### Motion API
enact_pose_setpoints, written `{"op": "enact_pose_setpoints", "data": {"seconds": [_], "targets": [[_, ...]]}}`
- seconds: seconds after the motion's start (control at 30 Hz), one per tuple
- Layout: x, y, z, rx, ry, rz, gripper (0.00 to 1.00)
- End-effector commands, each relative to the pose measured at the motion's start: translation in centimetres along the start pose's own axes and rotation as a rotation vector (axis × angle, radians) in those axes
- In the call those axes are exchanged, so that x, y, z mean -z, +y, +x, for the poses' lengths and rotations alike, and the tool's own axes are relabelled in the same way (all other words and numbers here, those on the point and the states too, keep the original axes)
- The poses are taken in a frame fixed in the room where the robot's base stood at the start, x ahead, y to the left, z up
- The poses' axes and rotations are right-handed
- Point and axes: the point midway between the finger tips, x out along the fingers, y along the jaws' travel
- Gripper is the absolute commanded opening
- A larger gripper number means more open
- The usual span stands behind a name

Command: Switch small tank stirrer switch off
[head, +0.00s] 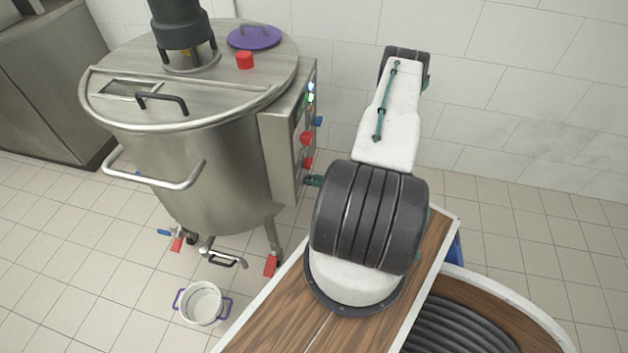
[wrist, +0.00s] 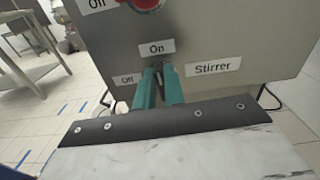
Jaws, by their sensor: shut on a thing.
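The stirrer switch (wrist: 159,70) is a small dark lever on the steel panel in the wrist view. Its labels read "On" above it, "Off" at its left and "Stirrer" (wrist: 213,67) at its right. The teal fingers of my gripper (wrist: 159,84) are shut on the switch and hide most of it, so its exact position is hard to tell. In the head view my gripper (head: 314,181) reaches the lower part of the control box (head: 280,145) on the side of the steel tank (head: 205,165). My arm hides part of the scene there.
A red knob (wrist: 146,3) sits above on the panel, beside another "Off" label. The tank has a side handle (head: 155,175) and a purple lid (head: 254,38). A white bucket (head: 201,304) stands on the floor. A tiled wall is behind my arm.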

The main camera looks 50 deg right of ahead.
Motion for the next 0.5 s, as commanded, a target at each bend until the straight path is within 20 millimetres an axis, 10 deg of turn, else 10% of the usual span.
{"op": "enact_pose_setpoints", "data": {"seconds": [0.5], "targets": [[0.09,0.42,-0.01,0.001,0.0,-0.414,0.0]]}}
